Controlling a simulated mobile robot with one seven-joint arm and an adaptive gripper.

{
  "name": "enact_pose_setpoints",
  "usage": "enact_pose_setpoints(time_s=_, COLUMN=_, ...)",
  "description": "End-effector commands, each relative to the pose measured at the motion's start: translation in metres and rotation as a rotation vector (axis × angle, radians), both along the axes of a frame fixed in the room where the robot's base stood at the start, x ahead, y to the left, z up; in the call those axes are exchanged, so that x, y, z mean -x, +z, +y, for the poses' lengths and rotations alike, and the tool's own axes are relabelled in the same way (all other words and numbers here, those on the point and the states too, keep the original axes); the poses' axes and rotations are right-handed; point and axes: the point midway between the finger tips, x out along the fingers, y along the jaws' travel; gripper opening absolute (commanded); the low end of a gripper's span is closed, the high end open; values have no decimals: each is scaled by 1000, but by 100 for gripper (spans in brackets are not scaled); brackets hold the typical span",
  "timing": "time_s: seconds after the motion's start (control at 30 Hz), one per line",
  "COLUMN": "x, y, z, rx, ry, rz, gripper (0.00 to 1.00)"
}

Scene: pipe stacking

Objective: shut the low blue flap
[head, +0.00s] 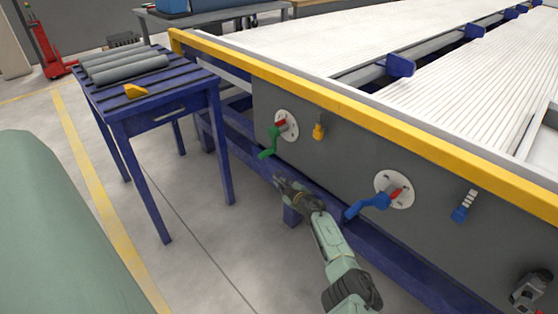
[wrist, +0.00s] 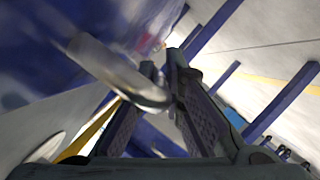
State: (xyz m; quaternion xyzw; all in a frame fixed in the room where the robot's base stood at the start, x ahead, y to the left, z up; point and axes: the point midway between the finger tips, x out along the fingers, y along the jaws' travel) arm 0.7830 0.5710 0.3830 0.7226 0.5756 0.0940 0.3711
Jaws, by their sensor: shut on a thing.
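My gripper (head: 283,187) is low in front of the grey side panel, below the green lever, near a blue leg of the frame. In the wrist view my gripper (wrist: 161,72) has its fingers close together, shut on a pale grey rounded bar (wrist: 122,72). This bar runs from the upper left in front of a blurred dark blue surface (wrist: 45,45), which may be the low blue flap; I cannot make out its edges or how far open it is. In the head view the bar is not distinguishable behind my gripper.
A blue table (head: 150,118) with grey pipes (head: 125,67) stands at the left. Floor between table and panel is clear.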

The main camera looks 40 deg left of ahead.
Motion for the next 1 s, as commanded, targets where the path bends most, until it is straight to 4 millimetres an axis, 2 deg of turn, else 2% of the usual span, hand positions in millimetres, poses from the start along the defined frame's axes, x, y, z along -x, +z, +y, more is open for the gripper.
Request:
enact_pose_setpoints(time_s=0.67, x=-9, y=4, z=0, rx=0, ry=-2, rz=-5, gripper=0)
enact_pose_setpoints(time_s=0.7, x=-9, y=4, z=0, rx=0, ry=-2, rz=-5, gripper=11)
enact_pose_setpoints(time_s=1.0, x=-8, y=3, z=0, rx=1, ry=0, rz=-4, gripper=30)
